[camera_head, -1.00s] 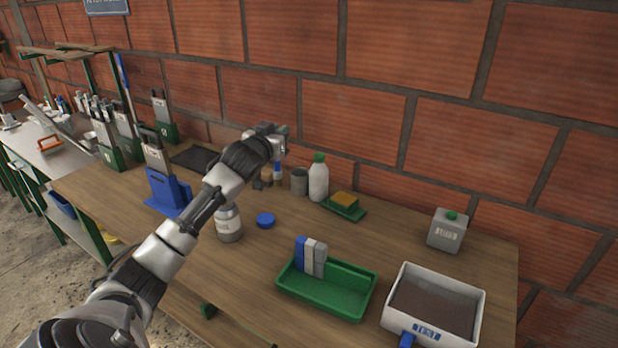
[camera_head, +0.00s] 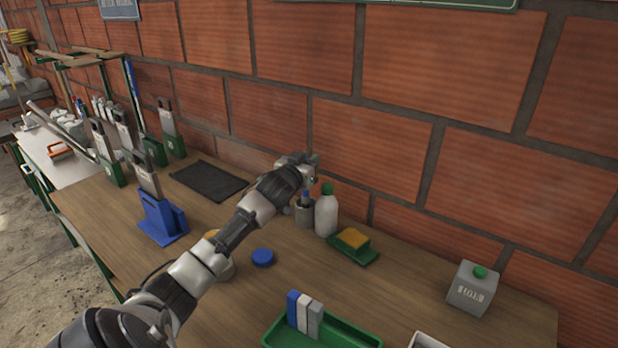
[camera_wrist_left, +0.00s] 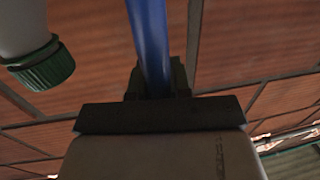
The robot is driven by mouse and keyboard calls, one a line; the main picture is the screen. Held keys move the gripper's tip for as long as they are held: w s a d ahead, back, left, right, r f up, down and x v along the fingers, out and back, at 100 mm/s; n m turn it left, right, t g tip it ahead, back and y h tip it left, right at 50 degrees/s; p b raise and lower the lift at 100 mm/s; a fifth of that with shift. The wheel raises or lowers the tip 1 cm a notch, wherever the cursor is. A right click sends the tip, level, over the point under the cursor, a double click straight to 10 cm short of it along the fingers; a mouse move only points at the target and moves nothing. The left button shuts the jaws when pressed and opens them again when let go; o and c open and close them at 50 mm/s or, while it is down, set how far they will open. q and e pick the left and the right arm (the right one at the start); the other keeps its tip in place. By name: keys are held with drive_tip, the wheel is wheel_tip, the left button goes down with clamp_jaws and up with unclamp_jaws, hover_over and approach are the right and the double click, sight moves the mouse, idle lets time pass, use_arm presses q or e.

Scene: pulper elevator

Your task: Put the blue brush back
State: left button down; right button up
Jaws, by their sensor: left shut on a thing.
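My left gripper (camera_head: 313,170) is at the back of the wooden bench, near the brick wall, shut on the blue brush (camera_head: 306,195). A short piece of the blue handle shows below the gripper, at the mouth of the grey cup (camera_head: 304,214). I cannot tell how far the brush is inside the cup. In the left wrist view the blue handle (camera_wrist_left: 150,40) runs upright from the dark gripper jaws (camera_wrist_left: 158,82). My right gripper is not in view.
A white bottle with a green cap (camera_head: 326,213) stands close right of the cup. A green tray with a yellow sponge (camera_head: 353,240) lies beyond it. A blue lid (camera_head: 263,257), a blue stand (camera_head: 160,218) and a grey canister (camera_head: 472,288) are on the bench.

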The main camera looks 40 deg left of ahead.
use_arm(q)
wheel_tip(320, 180, down, 4)
drive_tip(key=shift+r, duration=0.1)
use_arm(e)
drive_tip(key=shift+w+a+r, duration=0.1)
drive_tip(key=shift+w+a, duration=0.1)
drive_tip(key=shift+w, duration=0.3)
use_arm(q)
drive_tip(key=c, duration=1.1)
unclamp_jaws()
drive_tip(key=shift+o, duration=0.2)
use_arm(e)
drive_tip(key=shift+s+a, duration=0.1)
use_arm(q)
drive_tip(key=v, duration=1.2)
drive_tip(key=shift+b, duration=0.4)
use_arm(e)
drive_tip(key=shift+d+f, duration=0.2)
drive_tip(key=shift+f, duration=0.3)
use_arm(q)
drive_tip(key=shift+w, duration=0.1)
